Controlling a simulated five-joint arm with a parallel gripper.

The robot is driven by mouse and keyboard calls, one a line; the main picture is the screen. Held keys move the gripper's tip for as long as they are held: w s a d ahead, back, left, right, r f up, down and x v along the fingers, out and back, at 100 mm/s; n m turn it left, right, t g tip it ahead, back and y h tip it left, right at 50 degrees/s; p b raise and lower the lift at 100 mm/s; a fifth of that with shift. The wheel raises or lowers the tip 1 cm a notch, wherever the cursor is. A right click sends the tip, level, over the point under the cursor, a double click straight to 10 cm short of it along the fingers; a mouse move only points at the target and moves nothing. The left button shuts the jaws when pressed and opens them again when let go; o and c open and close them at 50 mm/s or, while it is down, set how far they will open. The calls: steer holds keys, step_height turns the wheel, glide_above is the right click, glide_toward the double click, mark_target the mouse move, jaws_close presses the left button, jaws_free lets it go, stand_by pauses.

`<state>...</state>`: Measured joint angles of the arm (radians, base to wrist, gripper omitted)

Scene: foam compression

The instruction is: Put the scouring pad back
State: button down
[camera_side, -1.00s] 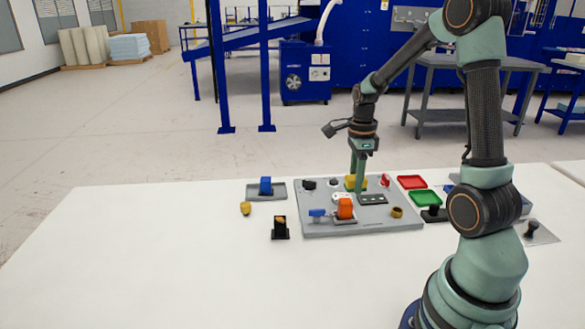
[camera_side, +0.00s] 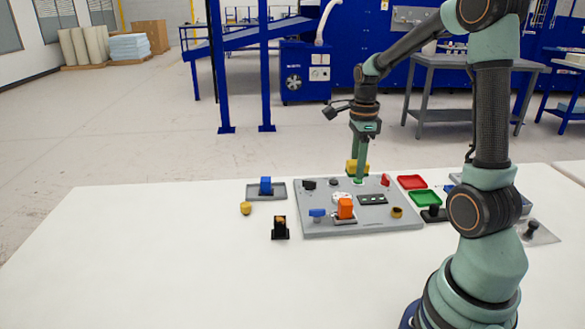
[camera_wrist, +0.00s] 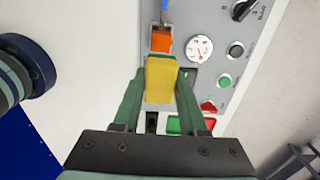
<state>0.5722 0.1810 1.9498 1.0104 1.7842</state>
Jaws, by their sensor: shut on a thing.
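The yellow scouring pad (camera_side: 353,166) is held between the fingers of my gripper (camera_side: 358,172), a little above the back of the grey panel (camera_side: 316,228). In the wrist view the pad (camera_wrist: 160,82) sits between the two green fingers of my gripper (camera_wrist: 160,88), which are shut on its sides. Its underside is hidden in both views.
The panel carries an orange block (camera_side: 345,208), a white gauge (camera_wrist: 199,47), a red switch (camera_side: 385,180) and buttons. Red (camera_side: 411,182) and green (camera_side: 425,198) trays lie to the right. A blue block (camera_side: 265,186) stands on a grey tray at left. The front left table is clear.

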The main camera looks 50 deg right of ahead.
steer(key=shift+w, duration=0.1)
steer(key=w+a+r, duration=0.1)
steer(key=w, duration=0.5)
steer(key=w+a+r, duration=0.2)
steer(key=w, duration=0.3)
glide_above(278, 212)
step_height(278, 212, down, 19)
steer(key=shift+a+r, duration=0.1)
steer(key=shift+r, duration=0.05)
steer(key=shift+f, duration=0.2)
steer(key=shift+c, duration=2.2)
jaws_free()
steer(key=shift+r, duration=0.1)
